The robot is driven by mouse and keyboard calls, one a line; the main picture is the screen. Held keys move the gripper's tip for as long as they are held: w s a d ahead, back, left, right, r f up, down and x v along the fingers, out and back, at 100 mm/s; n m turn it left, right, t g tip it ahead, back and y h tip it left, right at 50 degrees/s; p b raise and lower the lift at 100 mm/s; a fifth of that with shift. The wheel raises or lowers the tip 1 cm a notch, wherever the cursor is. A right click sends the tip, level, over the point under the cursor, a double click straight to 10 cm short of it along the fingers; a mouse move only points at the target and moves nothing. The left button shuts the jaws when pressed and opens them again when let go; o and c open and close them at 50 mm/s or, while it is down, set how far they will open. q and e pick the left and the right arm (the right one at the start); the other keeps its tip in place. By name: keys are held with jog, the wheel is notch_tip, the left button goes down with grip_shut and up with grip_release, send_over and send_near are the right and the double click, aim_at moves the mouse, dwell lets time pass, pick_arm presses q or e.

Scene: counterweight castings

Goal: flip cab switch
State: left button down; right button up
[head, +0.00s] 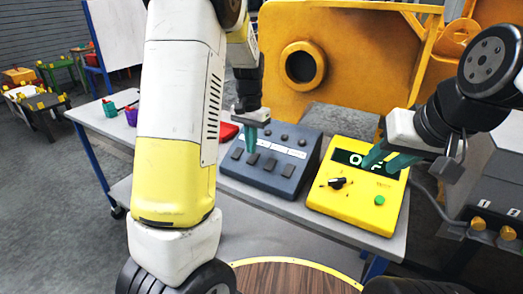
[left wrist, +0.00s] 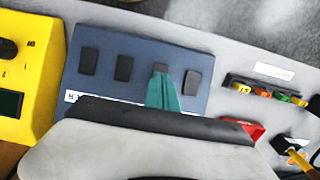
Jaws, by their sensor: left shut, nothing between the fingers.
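The dark blue switch panel (head: 270,160) sits on the grey table, with a row of dark rocker switches; it also shows in the left wrist view (left wrist: 107,82). My left gripper (head: 251,147) is shut and empty, its teal fingertips pointing down at the panel. In the left wrist view the fingertips (left wrist: 162,88) overlap the lower part of the third switch from the left (left wrist: 160,68); I cannot tell whether they touch it. My right gripper (head: 385,162) has its fingers apart in front of the yellow box (head: 345,205), partly covering its display (head: 352,158).
The yellow box has a black knob (head: 338,183) and a green button (head: 380,199). A red object (head: 228,131) lies beside the panel. A purple cup (head: 131,116) stands at the table's left. A large yellow casting (head: 345,75) stands behind. A grey unit (head: 490,190) is at right.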

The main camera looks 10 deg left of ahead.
aim_at(252, 160)
pick_arm(q)
jog(key=shift+f, duration=1.4)
dwell(0.4)
jog(key=shift+r, duration=0.1)
jog(key=shift+r, duration=3.45)
jog(key=s+d+r+n+t+h, duration=0.1)
jog(key=s+r+t, duration=0.2)
jog(key=s, duration=0.9)
jog(key=s+d+r+n+t+h, duration=0.1)
jog(key=s+r+n+t, duration=0.1)
jog(key=s+r, duration=0.5)
jog(key=s+t, duration=0.1)
jog(key=s, duration=0.4)
jog(key=shift+s+r, duration=0.15)
